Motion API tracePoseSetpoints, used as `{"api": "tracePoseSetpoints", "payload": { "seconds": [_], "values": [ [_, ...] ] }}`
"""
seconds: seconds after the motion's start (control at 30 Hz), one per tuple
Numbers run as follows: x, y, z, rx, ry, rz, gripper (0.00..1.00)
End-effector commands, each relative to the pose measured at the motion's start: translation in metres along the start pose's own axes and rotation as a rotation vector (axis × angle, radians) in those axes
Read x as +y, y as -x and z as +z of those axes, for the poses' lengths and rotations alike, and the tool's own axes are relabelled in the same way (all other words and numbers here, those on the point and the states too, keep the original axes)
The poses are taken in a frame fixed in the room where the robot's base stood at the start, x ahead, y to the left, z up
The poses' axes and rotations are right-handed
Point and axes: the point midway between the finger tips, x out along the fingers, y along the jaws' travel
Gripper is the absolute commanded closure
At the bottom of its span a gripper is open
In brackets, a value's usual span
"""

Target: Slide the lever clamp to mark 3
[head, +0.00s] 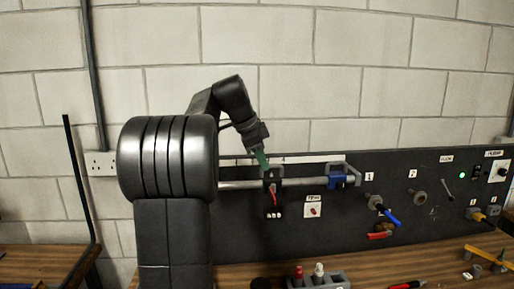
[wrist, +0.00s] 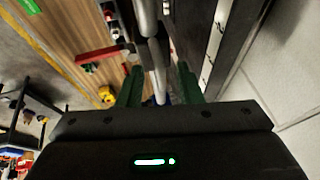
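A silver rail (head: 235,184) runs along the dark panel. A dark block with a red lever (head: 273,196) sits at the rail's left part, and a blue clamp-like piece (head: 343,178) sits at its right end. I cannot tell for sure which is the lever clamp. My gripper (head: 263,160), with green fingers, is at the dark block's top in the head view. In the wrist view its fingers (wrist: 158,88) are apart, with the rail (wrist: 149,20) showing between them. A bit of blue shows low between the fingers. I cannot read the mark numbers on the pale strip (head: 300,159).
The panel (head: 340,222) carries several knobs and levers to the right, including a blue-handled one (head: 390,215) and a red one (head: 379,236). A holder (head: 325,281) with red and white-topped items stands on the wooden bench (head: 430,262). A block wall stands behind.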

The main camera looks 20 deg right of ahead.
Motion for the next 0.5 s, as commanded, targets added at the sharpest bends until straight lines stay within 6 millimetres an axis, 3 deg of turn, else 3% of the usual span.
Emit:
{"api": "tracePoseSetpoints", "payload": {
  "seconds": [0.17,0.5],
  "values": [
    [-0.001,0.027,0.001,0.0,0.0,-0.006,0.68],
    [-0.001,0.104,0.0,0.0,0.0,-0.005,0.68]
  ]
}}
